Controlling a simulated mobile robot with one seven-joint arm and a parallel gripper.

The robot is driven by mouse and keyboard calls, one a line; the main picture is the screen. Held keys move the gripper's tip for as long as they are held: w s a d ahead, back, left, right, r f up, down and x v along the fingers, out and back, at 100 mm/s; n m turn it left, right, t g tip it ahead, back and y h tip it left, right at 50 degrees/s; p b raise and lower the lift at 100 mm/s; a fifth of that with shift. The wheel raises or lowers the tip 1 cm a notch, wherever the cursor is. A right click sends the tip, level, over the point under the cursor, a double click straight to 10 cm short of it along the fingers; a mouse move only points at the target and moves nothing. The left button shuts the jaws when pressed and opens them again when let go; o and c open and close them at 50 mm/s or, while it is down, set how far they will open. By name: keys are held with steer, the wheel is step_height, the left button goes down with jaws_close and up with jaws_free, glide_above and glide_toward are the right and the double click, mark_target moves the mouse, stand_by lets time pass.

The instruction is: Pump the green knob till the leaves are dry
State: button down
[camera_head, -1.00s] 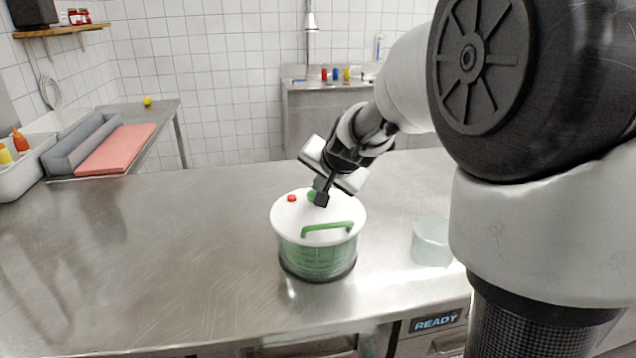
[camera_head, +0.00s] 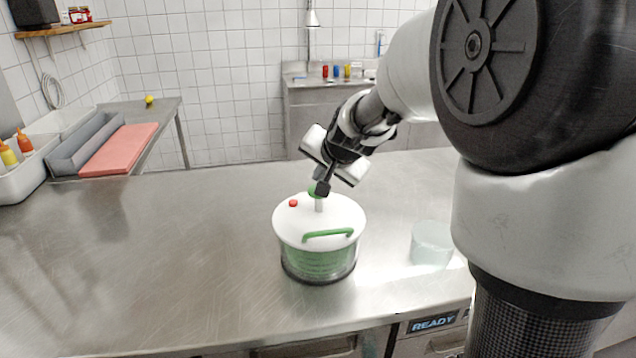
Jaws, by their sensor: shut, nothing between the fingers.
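The salad spinner stands upright on the steel counter, with a white lid (camera_head: 290,225), a clear bowl and a green basket (camera_head: 318,262) inside. A green handle (camera_head: 328,234) and a red button (camera_head: 293,203) are on the lid. The green knob (camera_head: 313,190) stands raised above the lid on a pale stem (camera_head: 319,205). My gripper (camera_head: 322,188) is shut and empty, pointing down at the knob and partly covering it. I cannot tell whether it touches the knob. Leaves cannot be made out through the bowl.
A pale clear container (camera_head: 431,245) stands on the steel counter (camera_head: 150,260) to the right of the spinner. The counter left of the spinner is clear. A red board (camera_head: 118,150) and a white bin of bottles (camera_head: 25,165) are at the far left.

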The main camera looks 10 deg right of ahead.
steer(key=shift+r, duration=0.15)
step_height(320, 180, up, 5)
steer(key=p, duration=0.4)
stand_by(2.7)
